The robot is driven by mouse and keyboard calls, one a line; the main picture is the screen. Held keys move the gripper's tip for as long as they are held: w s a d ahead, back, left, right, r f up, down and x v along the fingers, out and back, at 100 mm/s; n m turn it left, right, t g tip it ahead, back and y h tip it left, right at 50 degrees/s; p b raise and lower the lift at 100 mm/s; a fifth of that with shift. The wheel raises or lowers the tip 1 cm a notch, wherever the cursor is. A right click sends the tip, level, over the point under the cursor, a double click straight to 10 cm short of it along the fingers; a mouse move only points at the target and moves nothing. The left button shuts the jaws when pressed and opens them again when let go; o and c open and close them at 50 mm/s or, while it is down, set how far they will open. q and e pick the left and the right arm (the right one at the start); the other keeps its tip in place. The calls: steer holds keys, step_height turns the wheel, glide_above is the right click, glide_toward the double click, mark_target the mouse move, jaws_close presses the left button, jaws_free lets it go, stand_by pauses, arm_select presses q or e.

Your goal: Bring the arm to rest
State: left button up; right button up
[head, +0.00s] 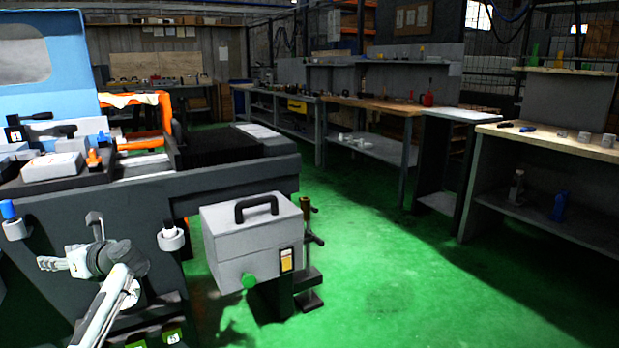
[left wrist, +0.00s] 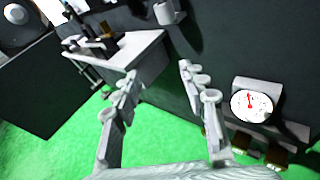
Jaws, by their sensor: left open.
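My left gripper (head: 50,264) is in front of the grinder's dark front panel (head: 70,210) at the lower left of the head view. Its arm comes up from the bottom edge. In the left wrist view the two fingers (left wrist: 158,74) are spread apart with nothing between them. They point toward the dark machine side, with green floor below. The grinder (head: 235,185) has a blue hood (head: 70,60) at the upper left. My right gripper is not in view.
A grey box with a black handle (head: 250,240) stands right of the gripper. A round dial gauge (left wrist: 251,106) shows at the right of the left wrist view. Workbenches (head: 545,140) line the far right. The green floor (head: 400,270) between is clear.

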arm_select(q)
steer(key=w+d+f+n+t+h, duration=0.35)
steer(key=w+d+n+h, duration=0.2)
steer(key=d+n, duration=0.4)
steer(key=w+d+f+n+t+h, duration=0.3)
steer(key=w+d+n+t+h, duration=0.25)
steer(key=n, duration=0.65)
steer(key=s+d+f+g+h, duration=0.1)
steer(key=s+d+f+g, duration=0.25)
steer(key=s+f, duration=0.85)
steer(key=s+d+f+g+h, duration=0.1)
steer(key=s+d+f+g, duration=0.25)
steer(key=s+f, duration=0.85)
steer(key=s+d+f+g, duration=0.2)
steer(key=s+d+f, duration=0.1)
steer(key=s+f, duration=0.6)
steer(key=s+d+f+g, duration=0.2)
steer(key=s+f, duration=0.7)
steer(key=s, duration=0.6)
steer(key=shift+s+d+h, duration=0.25)
steer(key=shift+d+h, duration=0.15)
steer(key=shift+d, duration=0.35)
steer(key=shift+f+m, duration=0.1)
steer(key=shift+m, duration=0.15)
